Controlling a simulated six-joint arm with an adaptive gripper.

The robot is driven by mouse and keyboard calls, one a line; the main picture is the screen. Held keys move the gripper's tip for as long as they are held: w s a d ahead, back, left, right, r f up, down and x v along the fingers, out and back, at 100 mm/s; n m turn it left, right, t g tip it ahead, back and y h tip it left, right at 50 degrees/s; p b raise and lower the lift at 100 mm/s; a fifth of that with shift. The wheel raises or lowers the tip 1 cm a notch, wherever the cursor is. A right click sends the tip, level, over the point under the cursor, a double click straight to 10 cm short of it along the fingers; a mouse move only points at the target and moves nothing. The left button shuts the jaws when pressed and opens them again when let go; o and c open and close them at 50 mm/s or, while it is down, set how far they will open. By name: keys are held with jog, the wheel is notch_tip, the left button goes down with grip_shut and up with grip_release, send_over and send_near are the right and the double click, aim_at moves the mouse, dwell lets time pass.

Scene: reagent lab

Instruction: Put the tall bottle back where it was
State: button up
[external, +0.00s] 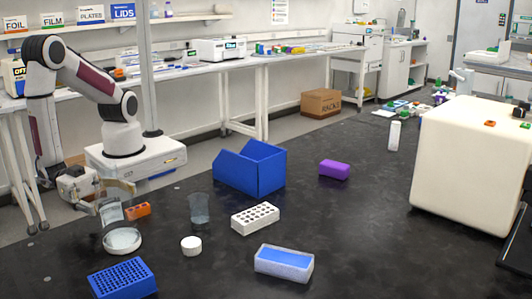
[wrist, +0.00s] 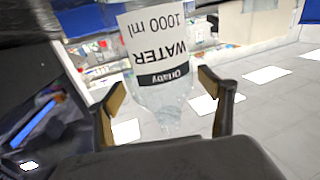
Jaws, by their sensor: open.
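A clear bottle (wrist: 160,95) with a white label reading "WATER 1000 ml" fills the middle of the wrist view, its lettering upside down. My gripper (wrist: 164,82) is open, with one finger on each side of the bottle and gaps showing beside its narrow end. In the external view my gripper (external: 120,188) is low at the left table edge. A clear vessel (external: 110,212) just below the fingers looks like this bottle, partly hidden by them. Contact between fingers and bottle cannot be made out.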

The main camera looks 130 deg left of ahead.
jog(key=v, duration=1.1)
jog(key=shift+s, duration=0.1)
dwell(1.0)
